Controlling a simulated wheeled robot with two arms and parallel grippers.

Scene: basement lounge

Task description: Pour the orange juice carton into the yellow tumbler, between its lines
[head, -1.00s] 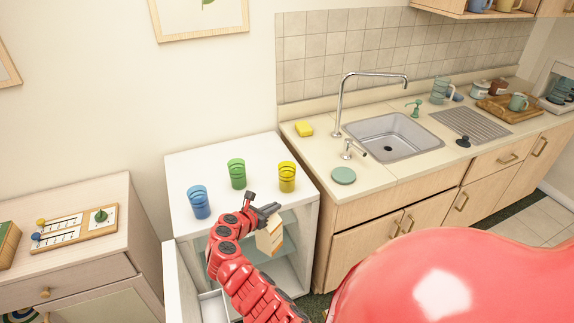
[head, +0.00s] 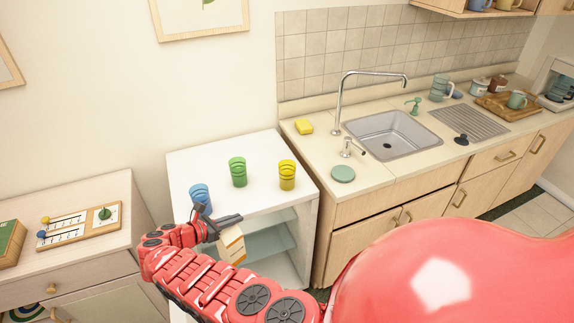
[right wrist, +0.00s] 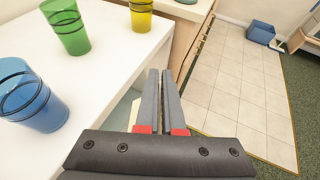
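The yellow tumbler (head: 287,175) stands upright on the white fridge top, at its right side; dark bands ring it. It also shows at the top of the right wrist view (right wrist: 141,15). My right gripper (head: 230,219) is in front of the fridge, lower left of the yellow tumbler and near the blue one. It is shut on the juice carton (head: 233,244), a small cream and orange box that hangs tilted below the fingers. In the right wrist view the fingers (right wrist: 163,92) lie close together and mostly hide the carton. My left gripper is not in view.
A blue tumbler (head: 200,198) and a green tumbler (head: 238,172) share the fridge top (head: 262,160). The fridge front is open, showing a glass shelf (head: 277,238). A wooden cabinet (head: 95,190) stands left; the sink counter (head: 310,152) is right.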

